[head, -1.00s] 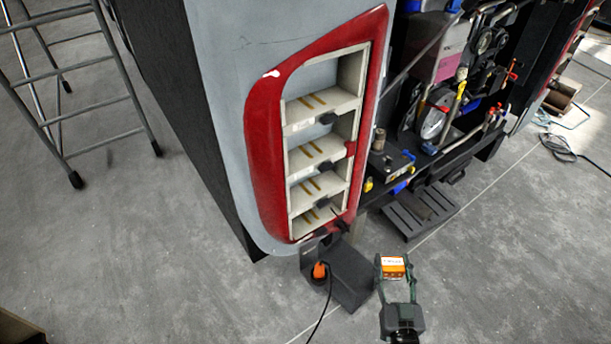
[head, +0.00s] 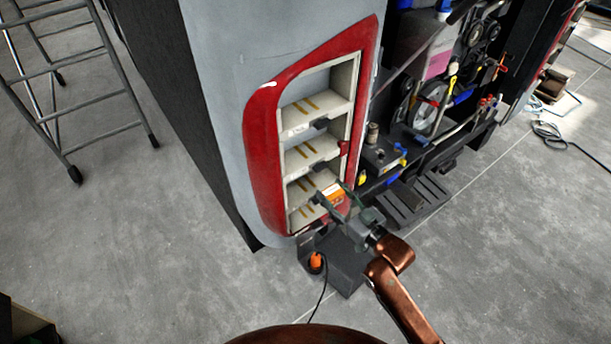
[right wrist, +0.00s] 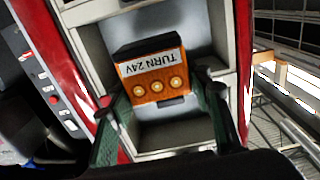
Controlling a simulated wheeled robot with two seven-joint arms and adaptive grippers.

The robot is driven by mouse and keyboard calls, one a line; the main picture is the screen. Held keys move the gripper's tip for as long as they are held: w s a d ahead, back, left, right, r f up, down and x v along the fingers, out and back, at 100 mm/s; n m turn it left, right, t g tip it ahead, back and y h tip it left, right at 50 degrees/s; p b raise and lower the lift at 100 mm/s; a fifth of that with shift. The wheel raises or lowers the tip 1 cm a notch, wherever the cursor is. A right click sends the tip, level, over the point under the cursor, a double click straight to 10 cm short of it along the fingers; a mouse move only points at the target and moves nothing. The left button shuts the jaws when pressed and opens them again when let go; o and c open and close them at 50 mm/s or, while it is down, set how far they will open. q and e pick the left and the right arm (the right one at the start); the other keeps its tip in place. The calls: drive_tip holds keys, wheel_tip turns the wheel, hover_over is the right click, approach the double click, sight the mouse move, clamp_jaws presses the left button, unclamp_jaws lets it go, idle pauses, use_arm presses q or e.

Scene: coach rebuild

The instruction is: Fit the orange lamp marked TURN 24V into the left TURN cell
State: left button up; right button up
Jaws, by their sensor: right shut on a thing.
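The orange lamp (head: 335,193) has a white label and is held by my right gripper (head: 337,200) in front of the lower cells of the red-framed lamp housing (head: 262,160). In the right wrist view, the lamp (right wrist: 155,86) shows TURN 24V upside down, a dark body and three round contacts. My right gripper (right wrist: 160,110) has its green fingers either side of it. A pale open cell (right wrist: 195,35) lies behind the lamp. I cannot tell whether the lamp is inside the opening. My left gripper is not in view.
Several pale cells with yellow strips are stacked in the housing. Machinery (head: 430,110) fills the right side; a ladder (head: 85,90) stands at left.

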drive_tip(key=x, duration=1.4)
drive_tip(key=shift+f, duration=1.8)
drive_tip(key=shift+s, duration=0.1)
drive_tip(key=shift+f, duration=0.15)
drive_tip(key=o, duration=1.2)
drive_tip(key=shift+o, duration=0.2)
